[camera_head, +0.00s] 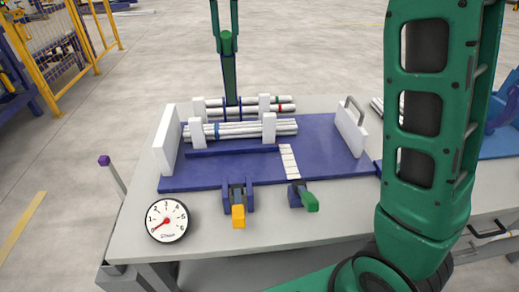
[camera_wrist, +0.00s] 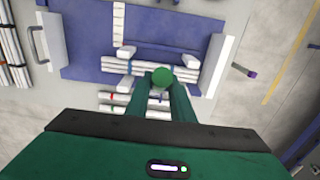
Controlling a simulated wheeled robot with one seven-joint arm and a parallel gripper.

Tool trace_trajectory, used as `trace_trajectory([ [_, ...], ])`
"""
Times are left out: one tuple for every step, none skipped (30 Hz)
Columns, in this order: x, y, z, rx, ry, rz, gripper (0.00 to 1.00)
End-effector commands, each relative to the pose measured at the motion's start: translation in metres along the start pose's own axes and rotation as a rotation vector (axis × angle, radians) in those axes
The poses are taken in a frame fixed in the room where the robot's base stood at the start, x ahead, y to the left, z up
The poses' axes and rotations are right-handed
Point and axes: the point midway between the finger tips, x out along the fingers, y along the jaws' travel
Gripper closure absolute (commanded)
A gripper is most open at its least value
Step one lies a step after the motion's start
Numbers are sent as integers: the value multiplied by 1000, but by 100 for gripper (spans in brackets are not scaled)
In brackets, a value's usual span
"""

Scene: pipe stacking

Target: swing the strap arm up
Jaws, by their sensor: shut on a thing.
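The strap arm (camera_head: 229,82) is a dark green bar with a brighter green round knob (camera_head: 227,43) on its end. It rises steeply from the back of the pipe rack, with its foot by the pipes. My gripper (camera_head: 226,38) is shut on the knob at the top of the bar. In the wrist view, the knob (camera_wrist: 162,77) shows between the two green fingers (camera_wrist: 164,98), and the bar below it is hidden. White pipes (camera_head: 240,129) lie in the rack between white upright posts (camera_head: 269,129), on a blue base (camera_head: 220,178).
A yellow-tipped clamp (camera_head: 238,214) and a green-tipped one (camera_head: 309,201) sit at the front. A gauge (camera_head: 167,220) stands at the table's front left. White end plates (camera_head: 165,142) flank the base; the right one has a grey handle (camera_head: 356,108). Open floor lies behind the table.

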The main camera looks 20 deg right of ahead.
Motion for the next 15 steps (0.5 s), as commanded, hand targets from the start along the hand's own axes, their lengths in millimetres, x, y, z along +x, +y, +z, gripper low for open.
trace_trajectory([
  [-2, 0, -7, 3, 2, -1, 92],
  [-3, 0, -9, 3, 1, -1, 91],
  [-5, 0, -12, 3, 1, 0, 91],
  [-6, 0, -13, 2, 0, 0, 91],
  [-7, 0, -14, 2, 0, 0, 91],
  [-8, 0, -15, 1, 0, 0, 91],
  [-9, 0, -15, 1, 0, 0, 91],
  [-9, 0, -15, 1, 0, 0, 91],
  [-9, 0, -15, 1, 0, 0, 91],
  [-9, 0, -15, 0, 0, 0, 91],
  [-9, 0, -15, 0, 0, 0, 91],
  [-9, 0, -15, 1, 0, 0, 91],
  [-9, 0, -15, 1, 0, 0, 91],
  [-9, 0, -15, 1, 0, 0, 91],
  [-9, 0, -15, 1, 0, 0, 91],
])
